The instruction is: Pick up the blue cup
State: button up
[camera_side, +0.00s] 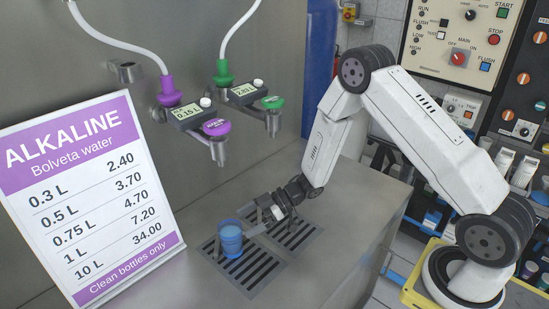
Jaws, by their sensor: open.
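The blue cup (231,240) stands upright on the left drain grate, below the purple-handled tap. It looks translucent, with a bluish fill inside. My gripper (250,222) is low over the counter, reaching in from the right. Its jaws are open and point left at the cup, with the fingertips close to the cup's right side. I cannot tell whether a fingertip touches the cup or reaches around it. The far finger is partly hidden behind the cup's rim.
A purple-handled tap (217,128) and a green-handled tap (273,104) overhang the grates. A large price sign (91,197) stands left of the cup. The steel counter (352,207) is clear to the right, ending at its right edge. A control panel (462,38) is at the back right.

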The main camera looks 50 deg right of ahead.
aim_at(220, 231)
jog(key=shift+x, duration=2.85)
jog(key=shift+w, duration=0.1)
jog(key=shift+d, duration=0.1)
jog(key=c, duration=1.1)
jog(key=shift+r, duration=0.15)
jog(key=shift+r, duration=0.7)
jog(key=s+d+r, duration=0.1)
jog(key=s+r, duration=0.2)
jog(key=s, duration=0.1)
jog(key=s+d+r, duration=0.1)
jog(key=s+r, duration=0.3)
jog(key=s, duration=0.1)
jog(key=s+r, duration=0.4)
jog(key=shift+s+d+r, duration=0.15)
jog(key=shift+s+d, duration=0.25)
